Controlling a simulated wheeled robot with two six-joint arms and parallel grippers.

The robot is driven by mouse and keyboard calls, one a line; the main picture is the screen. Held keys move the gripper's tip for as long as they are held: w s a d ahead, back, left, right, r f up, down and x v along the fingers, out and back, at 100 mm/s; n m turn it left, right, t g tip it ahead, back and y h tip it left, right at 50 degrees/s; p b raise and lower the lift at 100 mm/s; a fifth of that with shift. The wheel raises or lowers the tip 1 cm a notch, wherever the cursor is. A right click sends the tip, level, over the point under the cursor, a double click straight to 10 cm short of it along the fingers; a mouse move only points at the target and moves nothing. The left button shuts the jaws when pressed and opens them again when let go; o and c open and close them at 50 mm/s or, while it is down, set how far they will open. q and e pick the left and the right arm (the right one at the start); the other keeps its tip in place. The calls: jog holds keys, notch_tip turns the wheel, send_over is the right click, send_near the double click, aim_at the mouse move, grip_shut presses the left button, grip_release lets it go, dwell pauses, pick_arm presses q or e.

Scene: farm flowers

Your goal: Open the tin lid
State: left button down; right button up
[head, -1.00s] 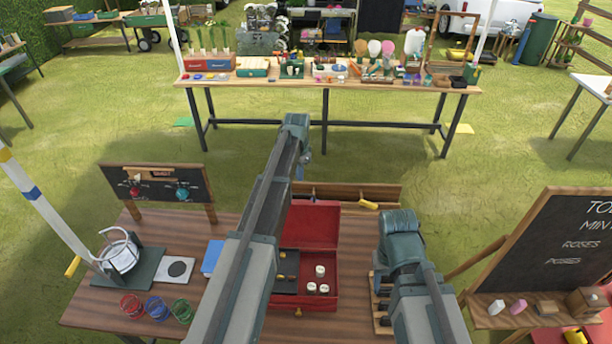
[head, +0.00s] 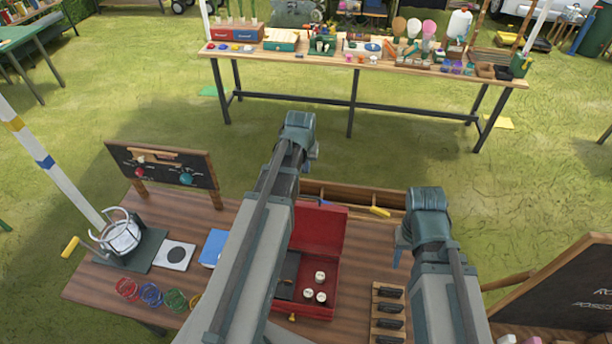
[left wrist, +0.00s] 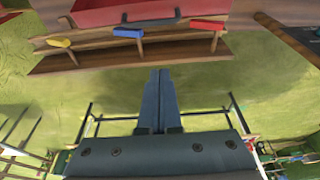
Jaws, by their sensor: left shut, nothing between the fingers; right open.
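The red tin (head: 333,284) sits on the wooden table, partly hidden behind my left arm. Its lid (head: 322,228) stands raised at the back, so the inside shows, with several white pots (head: 320,277) in the right part. In the left wrist view, a red surface with a dark handle (left wrist: 150,21) is at the top. My left gripper (left wrist: 158,75) is shut and empty, over grass and apart from the tin. It is barely visible in the head view (head: 313,150). My right gripper (head: 396,257) is open, right of the tin, mostly hidden by its arm.
A wooden rack (head: 387,315) stands right of the tin. A trough with coloured handles (left wrist: 128,33) lies behind it. A sign board (head: 165,165), a wire-framed pot (head: 122,235) and coloured rings (head: 150,295) are at the left. A chalkboard (head: 570,290) stands at the right.

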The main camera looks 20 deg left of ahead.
pick_arm(q)
jog(key=d+b+x, duration=0.1)
jog(key=b+x, duration=0.9)
jog(key=s, duration=0.1)
jog(key=s+p, duration=0.1)
jog(key=s, duration=0.2)
jog(key=shift+r, duration=0.3)
pick_arm(e)
notch_tip(320, 180, down, 9)
jog(key=shift+w, duration=0.15)
